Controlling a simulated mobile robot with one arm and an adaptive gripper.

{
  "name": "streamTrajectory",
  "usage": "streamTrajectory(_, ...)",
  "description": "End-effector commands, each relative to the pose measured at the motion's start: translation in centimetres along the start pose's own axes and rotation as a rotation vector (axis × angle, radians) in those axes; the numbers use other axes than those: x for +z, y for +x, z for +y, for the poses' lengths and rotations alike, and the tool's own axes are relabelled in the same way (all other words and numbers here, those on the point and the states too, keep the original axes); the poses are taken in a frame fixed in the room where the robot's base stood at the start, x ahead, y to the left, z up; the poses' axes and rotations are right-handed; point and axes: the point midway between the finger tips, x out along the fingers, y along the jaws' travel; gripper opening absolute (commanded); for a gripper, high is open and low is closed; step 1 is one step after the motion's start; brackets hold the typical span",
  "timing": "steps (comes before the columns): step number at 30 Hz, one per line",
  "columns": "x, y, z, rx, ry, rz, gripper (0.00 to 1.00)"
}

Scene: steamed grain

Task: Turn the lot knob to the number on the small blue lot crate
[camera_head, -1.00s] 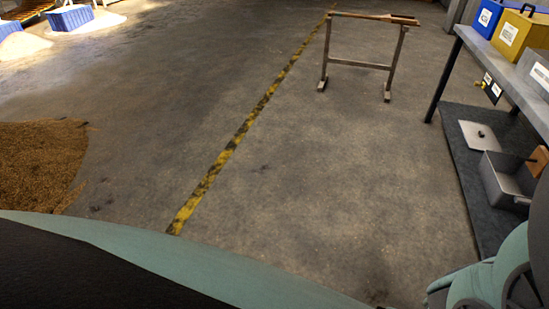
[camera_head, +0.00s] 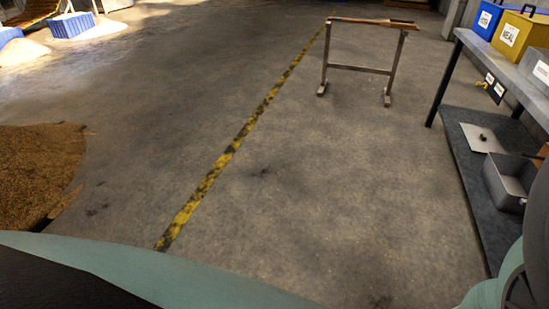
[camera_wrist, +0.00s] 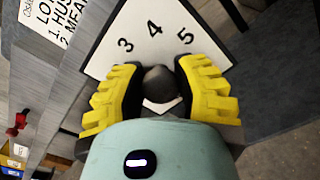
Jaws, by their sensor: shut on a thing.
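In the wrist view, a white dial plate (camera_wrist: 118,52) carries the black numbers 3, 4 and 5. A dark round knob (camera_wrist: 160,80) sits at its middle, below the 4 as pictured. My gripper (camera_wrist: 158,70) has its yellow-padded fingers on both sides of the knob and is shut on it. The knob's pointer and the other numbers cannot be made out. In the head view, a blue crate (camera_head: 72,25) stands on a pale heap at the far upper left; no number is readable on it. My gripper is not in the head view.
A blue box (camera_head: 488,18) and a yellow box (camera_head: 520,32) marked MEAL stand on the right-hand bench. A grey pan (camera_head: 512,180) is on its lower shelf. A wooden trestle (camera_head: 362,68) stands beyond open floor. A partly cut-off sign (camera_wrist: 58,15) lists numbered lots.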

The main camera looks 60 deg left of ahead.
Motion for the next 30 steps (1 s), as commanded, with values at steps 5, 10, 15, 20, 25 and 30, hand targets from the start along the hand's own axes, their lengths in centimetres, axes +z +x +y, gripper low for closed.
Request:
streamTrajectory(5, -0.42, 0.03, -0.52, -0.001, 0.171, 0.001, 0.00)
streamTrajectory(10, -0.44, 0.03, -0.62, -0.002, 0.332, 0.000, 0.00)
streamTrajectory(15, -0.50, 0.02, -0.61, -0.001, 0.496, 0.002, 0.00)
streamTrajectory(20, -0.51, 0.02, -0.59, 0.000, 0.648, 0.002, 0.00)
streamTrajectory(25, -0.54, 0.03, -0.68, -0.001, 0.810, 0.001, 0.00)
streamTrajectory(30, -0.53, 0.06, -0.74, -0.001, 0.971, -0.002, 0.00)
